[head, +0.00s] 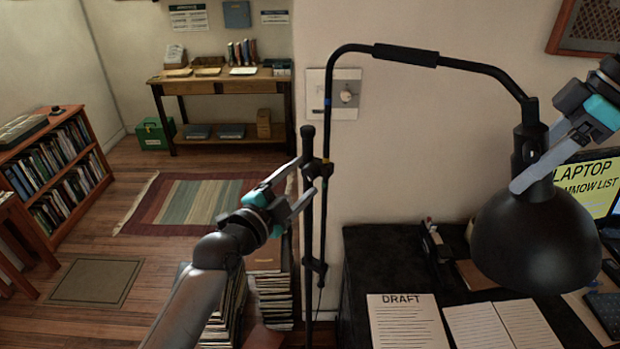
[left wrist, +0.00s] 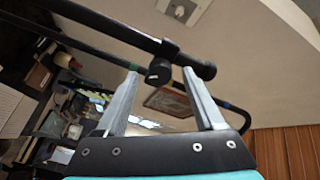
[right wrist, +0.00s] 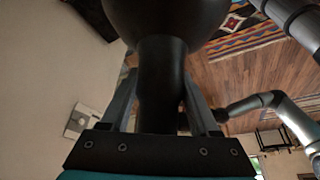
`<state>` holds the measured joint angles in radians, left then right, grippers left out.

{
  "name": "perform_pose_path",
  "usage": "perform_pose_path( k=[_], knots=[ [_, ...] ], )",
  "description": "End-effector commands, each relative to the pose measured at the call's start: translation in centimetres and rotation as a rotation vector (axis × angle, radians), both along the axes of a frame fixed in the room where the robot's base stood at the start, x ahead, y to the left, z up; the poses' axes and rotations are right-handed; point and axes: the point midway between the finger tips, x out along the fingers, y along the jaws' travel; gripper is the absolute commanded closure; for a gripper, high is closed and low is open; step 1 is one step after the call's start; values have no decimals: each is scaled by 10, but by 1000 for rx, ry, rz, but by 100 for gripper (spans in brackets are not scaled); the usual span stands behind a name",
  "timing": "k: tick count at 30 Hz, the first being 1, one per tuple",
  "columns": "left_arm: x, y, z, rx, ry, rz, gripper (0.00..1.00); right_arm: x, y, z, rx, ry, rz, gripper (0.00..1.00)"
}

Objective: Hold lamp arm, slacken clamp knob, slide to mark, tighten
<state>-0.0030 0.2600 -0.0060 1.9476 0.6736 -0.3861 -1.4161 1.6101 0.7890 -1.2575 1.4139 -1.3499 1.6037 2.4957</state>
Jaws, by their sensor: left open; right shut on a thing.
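The black lamp has an upright post (head: 308,230) and a thinner arm tube (head: 328,125) beside it, which bends over to a dome shade (head: 535,240). The clamp knob (left wrist: 158,73) sits at the post, between and beyond my left fingertips in the left wrist view. My left gripper (head: 307,175) is open around the knob's area; contact cannot be told. A blue mark (head: 327,101) is on the tube above the clamp. A green mark (left wrist: 132,66) shows in the left wrist view. My right gripper (right wrist: 162,100) is shut on the lamp neck (right wrist: 160,70) above the shade.
Stacks of books (head: 272,300) stand on the floor by the post. A wall plate (head: 345,95) is behind the tube. The rug area is open.

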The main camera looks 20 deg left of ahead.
Motion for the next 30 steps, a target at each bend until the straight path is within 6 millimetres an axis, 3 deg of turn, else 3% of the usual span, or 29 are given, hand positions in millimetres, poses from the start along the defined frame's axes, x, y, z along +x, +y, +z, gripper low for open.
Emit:
perform_pose_path(
  k=[14, 30],
  knots=[
    [10, -3, 1, 0, 0, -1, 31, 1, 0, 4, 6, -9, -3, 100],
    [10, -3, 0, 0, 0, -1, 92, 1, 0, 4, 6, -10, -3, 100]
  ],
)
